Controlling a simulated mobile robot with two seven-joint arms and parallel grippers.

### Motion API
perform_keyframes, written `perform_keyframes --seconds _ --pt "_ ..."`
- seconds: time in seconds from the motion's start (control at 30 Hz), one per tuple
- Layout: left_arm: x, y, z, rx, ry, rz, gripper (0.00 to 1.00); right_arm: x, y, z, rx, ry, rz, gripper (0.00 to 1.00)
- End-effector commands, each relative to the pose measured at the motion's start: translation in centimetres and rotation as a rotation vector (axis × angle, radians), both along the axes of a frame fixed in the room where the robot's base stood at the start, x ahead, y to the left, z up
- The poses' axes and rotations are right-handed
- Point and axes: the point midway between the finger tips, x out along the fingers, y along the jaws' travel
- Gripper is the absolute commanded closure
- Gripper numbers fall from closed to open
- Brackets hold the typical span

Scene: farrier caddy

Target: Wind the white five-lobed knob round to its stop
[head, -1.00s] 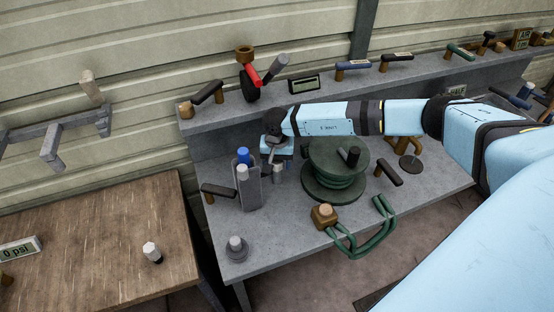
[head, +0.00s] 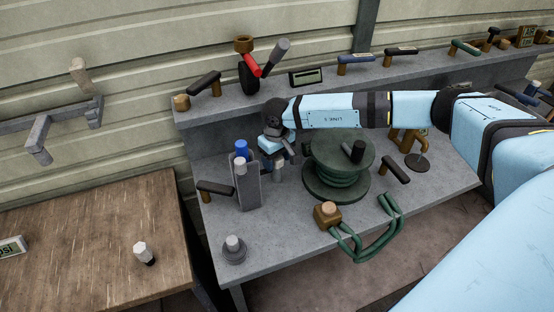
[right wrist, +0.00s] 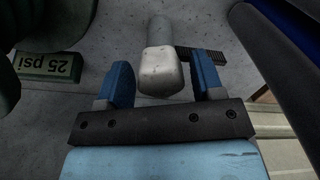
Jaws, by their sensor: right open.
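In the right wrist view, a pale whitish knob-like piece (right wrist: 160,72) on a grey stem lies between the two blue fingers of my right gripper (right wrist: 163,85). Gaps show on both sides, so it is not gripped; its lobes cannot be counted. In the head view my right gripper (head: 279,164) points down over the grey bench, left of the green spool, and its arm partly hides that spot. My left gripper is not in view.
Close to my right gripper stand a grey holder (head: 247,192) with blue- and white-topped pieces and the green spool (head: 337,172). A green hose (head: 375,244) lies at the bench's front. The wooden table (head: 80,235) is mostly clear. A 25 psi sign (right wrist: 50,66) shows in the wrist view.

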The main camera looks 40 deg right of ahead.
Motion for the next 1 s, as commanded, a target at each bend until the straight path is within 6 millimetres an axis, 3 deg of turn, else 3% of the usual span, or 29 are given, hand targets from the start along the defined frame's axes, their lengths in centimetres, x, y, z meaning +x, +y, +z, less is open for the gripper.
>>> perform_keyframes --seconds 0.03,0.1,0.27,1.0 --pt "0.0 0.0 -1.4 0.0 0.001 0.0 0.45 0.1 0.0 -0.7 -0.001 -0.002 0.07 0.39" --pt "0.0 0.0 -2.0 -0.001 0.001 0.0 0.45 0.1 0.0 -0.6 -0.001 -0.003 0.169 0.39" --pt "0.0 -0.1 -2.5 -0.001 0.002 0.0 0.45 0.0 0.0 -0.2 -0.001 -0.001 0.293 0.39" --pt "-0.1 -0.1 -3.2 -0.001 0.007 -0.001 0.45 0.0 0.0 -0.3 0.0 0.0 0.298 0.39"
